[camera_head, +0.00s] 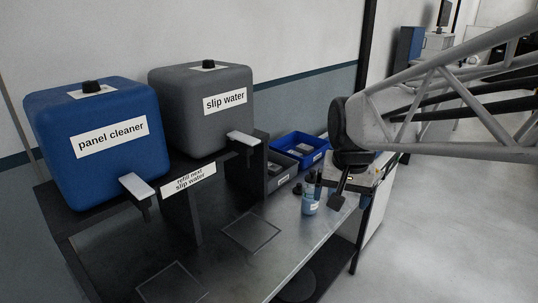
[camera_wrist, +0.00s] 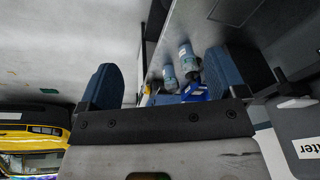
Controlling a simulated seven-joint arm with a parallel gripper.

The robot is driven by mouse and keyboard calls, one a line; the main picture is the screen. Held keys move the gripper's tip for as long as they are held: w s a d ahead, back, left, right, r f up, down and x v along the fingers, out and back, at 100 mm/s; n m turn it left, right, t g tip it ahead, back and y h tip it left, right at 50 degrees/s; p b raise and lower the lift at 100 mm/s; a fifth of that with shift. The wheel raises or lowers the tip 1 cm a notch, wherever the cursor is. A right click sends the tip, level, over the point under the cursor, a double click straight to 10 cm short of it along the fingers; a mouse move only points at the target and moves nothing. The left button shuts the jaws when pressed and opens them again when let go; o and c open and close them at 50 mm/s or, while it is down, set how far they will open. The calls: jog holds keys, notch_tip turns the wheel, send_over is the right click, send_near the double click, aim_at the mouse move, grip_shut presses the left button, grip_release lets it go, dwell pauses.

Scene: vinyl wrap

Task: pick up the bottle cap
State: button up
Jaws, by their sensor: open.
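A small black object (camera_head: 297,188), which looks like the bottle cap, sits on the metal worktop left of a clear blue bottle (camera_head: 309,205); it is too small to be sure. A darker-topped bottle (camera_head: 318,180) stands just behind. My gripper (camera_head: 338,199) hangs at the right end of the worktop, right of the bottles and apart from them. In the wrist view, my gripper (camera_wrist: 160,65) has its two blue-grey fingers spread with nothing held. Two bottles (camera_wrist: 187,58) (camera_wrist: 169,76) show beyond the gap. I cannot make out a loose cap in that view.
A blue bin (camera_head: 301,146) and a grey bin (camera_head: 281,176) stand behind the bottles. A blue panel cleaner tank (camera_head: 95,170) and a grey slip water tank (camera_head: 200,130) stand on a raised shelf at left. The worktop's front middle (camera_head: 290,245) is clear.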

jog(key=w+f+m, duration=0.1)
jog(key=w+m, duration=0.3)
jog(key=w, duration=1.4)
jog(key=m+g, duration=0.2)
jog(key=m, duration=0.7)
send_over(298, 184)
notch_tip(298, 184, down, 26)
jog(key=shift+s+r, duration=0.15)
jog(key=shift+r, duration=0.1)
jog(key=shift+w+f, duration=0.25)
jog(key=shift+f, duration=0.25)
jog(key=shift+f, duration=1.3)
